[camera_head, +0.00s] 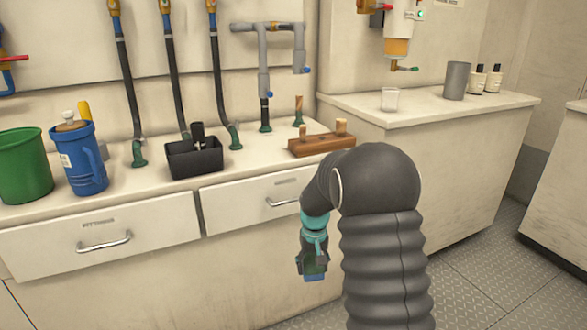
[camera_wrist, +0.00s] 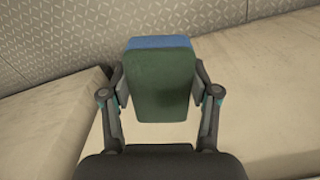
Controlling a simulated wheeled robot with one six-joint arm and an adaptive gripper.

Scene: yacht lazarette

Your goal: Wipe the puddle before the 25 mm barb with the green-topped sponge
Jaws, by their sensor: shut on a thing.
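My gripper (camera_head: 313,255) hangs in front of the drawer fronts, below the counter's front edge. It is shut on a sponge, which shows a dark green top (camera_wrist: 160,88) and a blue layer (camera_wrist: 160,42) in the wrist view. In the head view the sponge's blue end (camera_head: 315,278) points down. Green barbs stand along the back of the counter, with hoses on some: one at left (camera_head: 139,155), one at middle (camera_head: 235,137), and two farther right (camera_head: 265,125) (camera_head: 299,118). I cannot tell which is 25 mm. I cannot make out a puddle.
The counter (camera_head: 110,195) bears a green bucket (camera_head: 22,167), a blue jug (camera_head: 82,160), a black caddy (camera_head: 195,158) and a wooden block with pegs (camera_head: 320,145). A clear cup (camera_head: 389,99) and grey cup (camera_head: 456,81) stand on the right counter. Drawer handles protrude.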

